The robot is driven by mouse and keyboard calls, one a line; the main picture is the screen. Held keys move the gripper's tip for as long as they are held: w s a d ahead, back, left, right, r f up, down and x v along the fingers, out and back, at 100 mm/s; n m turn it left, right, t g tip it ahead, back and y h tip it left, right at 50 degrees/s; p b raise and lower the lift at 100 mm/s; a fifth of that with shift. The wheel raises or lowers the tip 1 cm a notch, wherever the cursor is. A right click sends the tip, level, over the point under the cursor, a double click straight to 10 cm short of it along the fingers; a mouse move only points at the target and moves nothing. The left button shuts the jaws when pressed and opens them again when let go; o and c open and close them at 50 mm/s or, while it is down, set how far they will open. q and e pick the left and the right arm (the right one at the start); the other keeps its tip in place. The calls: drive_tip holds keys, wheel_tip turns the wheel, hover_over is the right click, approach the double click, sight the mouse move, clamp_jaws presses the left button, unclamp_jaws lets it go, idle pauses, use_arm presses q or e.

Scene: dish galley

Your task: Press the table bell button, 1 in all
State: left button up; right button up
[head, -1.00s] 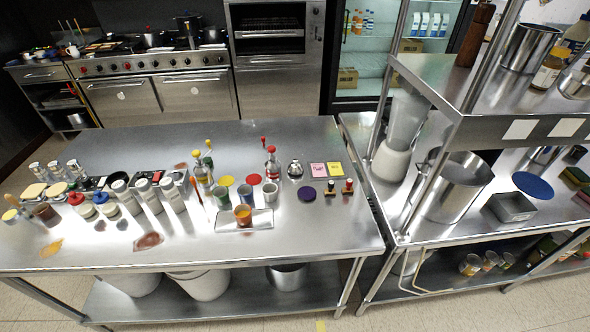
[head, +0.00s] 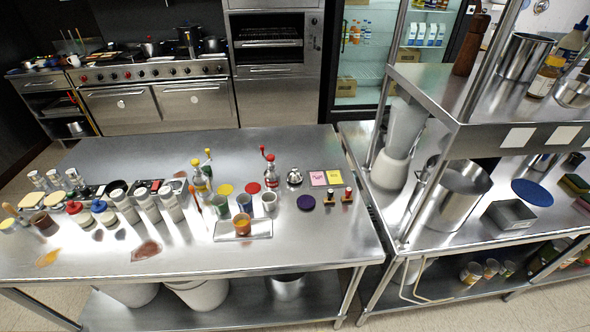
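The table bell (head: 294,177) is a small silver dome with a button on top. It stands upright near the back right part of the steel table (head: 330,246), between a red-topped grinder-like item and the pink and yellow notes. Nothing touches the bell. Neither of my grippers shows in the head view.
A red-topped item (head: 270,174) stands left of the bell. A shelf unit (head: 455,133) stands at the right. The table's front right is clear.

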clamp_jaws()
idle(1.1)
